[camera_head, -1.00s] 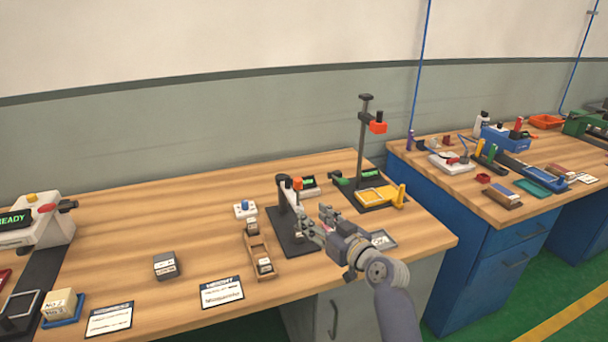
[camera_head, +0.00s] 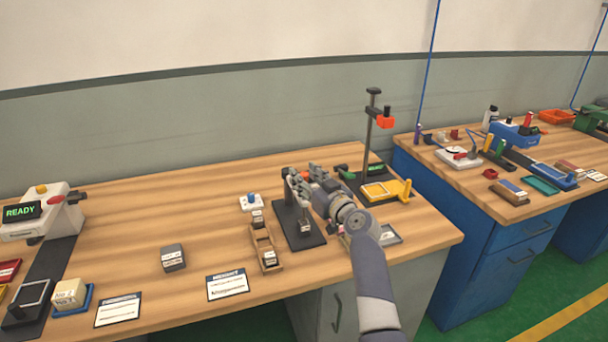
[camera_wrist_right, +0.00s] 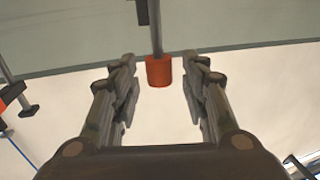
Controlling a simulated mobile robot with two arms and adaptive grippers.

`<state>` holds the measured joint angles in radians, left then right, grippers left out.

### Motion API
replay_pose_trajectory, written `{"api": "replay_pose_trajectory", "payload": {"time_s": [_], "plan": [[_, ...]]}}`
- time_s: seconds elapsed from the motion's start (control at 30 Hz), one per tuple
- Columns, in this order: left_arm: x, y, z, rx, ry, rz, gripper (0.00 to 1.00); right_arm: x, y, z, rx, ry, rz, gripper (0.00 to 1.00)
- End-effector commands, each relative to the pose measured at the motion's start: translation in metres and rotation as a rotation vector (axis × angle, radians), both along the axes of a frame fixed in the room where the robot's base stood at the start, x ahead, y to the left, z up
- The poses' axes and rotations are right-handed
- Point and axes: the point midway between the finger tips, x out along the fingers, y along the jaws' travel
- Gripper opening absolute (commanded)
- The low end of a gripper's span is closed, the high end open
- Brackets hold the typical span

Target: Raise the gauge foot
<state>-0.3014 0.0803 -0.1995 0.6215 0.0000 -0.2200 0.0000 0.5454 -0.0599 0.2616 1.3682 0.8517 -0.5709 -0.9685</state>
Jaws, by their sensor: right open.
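The height gauge stands on a dark base plate (camera_head: 309,240) on the wooden bench. Its orange knob (camera_wrist_right: 159,71) shows in the right wrist view, on a thin grey rod. In the head view the upper part of the gauge is mostly hidden by my right gripper (camera_head: 302,182). The right gripper is open, with the orange knob between its two fingers in the picture. Gaps show on both sides, and I see no contact. The gauge foot cannot be made out clearly. My left gripper is not in view.
A wooden block holder (camera_head: 265,241) stands close left of the gauge. A tall stand with an orange clamp (camera_head: 386,123) and a yellow fixture (camera_head: 381,192) is at its right. A dark block (camera_head: 173,258) and a card (camera_head: 227,285) lie further left, with bare bench between.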

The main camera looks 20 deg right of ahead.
Motion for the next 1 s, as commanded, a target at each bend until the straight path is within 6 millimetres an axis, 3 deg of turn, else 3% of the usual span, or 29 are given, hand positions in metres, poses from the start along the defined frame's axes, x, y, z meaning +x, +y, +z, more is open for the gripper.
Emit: {"api": "replay_pose_trajectory", "payload": {"time_s": [0.5,0.7,1.0], "plan": [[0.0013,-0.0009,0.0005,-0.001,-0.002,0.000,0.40,0.0111,0.0028,0.0001,0.001,0.000,-0.001,0.41],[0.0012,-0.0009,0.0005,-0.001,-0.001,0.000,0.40,0.0110,0.0028,0.0000,0.001,0.000,0.000,0.00],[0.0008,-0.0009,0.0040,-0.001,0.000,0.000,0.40,0.0109,0.0026,0.0057,-0.001,0.000,0.000,0.00]]}}
